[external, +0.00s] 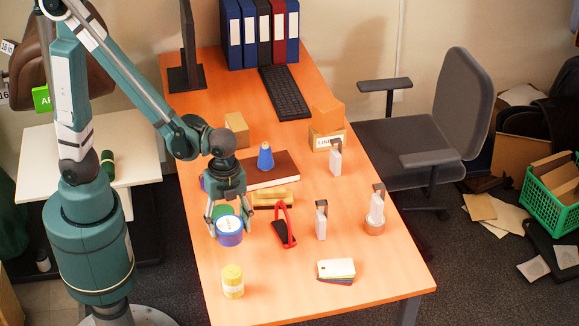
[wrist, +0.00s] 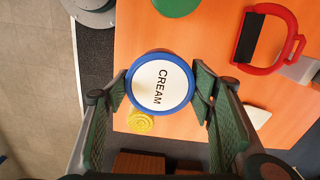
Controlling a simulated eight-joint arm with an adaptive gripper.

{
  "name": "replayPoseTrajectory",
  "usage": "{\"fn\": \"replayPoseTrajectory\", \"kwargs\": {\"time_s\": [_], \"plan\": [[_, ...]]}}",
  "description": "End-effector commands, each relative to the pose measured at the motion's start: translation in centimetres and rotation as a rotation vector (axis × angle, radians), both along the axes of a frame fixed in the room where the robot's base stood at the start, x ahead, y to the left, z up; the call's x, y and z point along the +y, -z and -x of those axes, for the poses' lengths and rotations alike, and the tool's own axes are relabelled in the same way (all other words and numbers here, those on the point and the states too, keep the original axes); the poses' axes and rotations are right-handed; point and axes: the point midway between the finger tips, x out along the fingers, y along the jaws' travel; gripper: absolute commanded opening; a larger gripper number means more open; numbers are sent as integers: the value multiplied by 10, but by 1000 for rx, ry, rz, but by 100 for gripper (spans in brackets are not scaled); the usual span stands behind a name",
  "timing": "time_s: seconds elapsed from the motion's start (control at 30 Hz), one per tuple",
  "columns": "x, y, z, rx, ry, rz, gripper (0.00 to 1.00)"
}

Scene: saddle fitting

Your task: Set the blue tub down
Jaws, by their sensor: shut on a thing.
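The blue tub (external: 230,238) has a white lid, which reads "CREAM" in the wrist view (wrist: 161,84). It is between the two fingers of my gripper (external: 230,220), near the left edge of the orange desk. In the wrist view my gripper (wrist: 163,88) is shut on the tub, with one finger on each side and the lid facing the camera. I cannot tell whether the tub's base touches the desk or is a little above it.
A yellow cylinder (external: 233,282) stands nearer the desk's front. A red-handled black tool (external: 283,228) lies right of the tub. Farther right are a white bottle (external: 321,222) and stacked cards (external: 336,269). A green round thing (external: 222,211) is behind the tub. Bare desk lies front right.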

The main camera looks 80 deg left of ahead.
Motion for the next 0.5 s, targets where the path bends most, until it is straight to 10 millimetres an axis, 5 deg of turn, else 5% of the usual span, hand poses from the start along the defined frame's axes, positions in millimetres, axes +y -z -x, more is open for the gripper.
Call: {"fn": "replayPoseTrajectory", "kwargs": {"time_s": [0.27, 0.5], "plan": [[0, 4, 0, 0, 0, 0, 38], [0, 29, -1, 0, 0, 0, 38]]}}
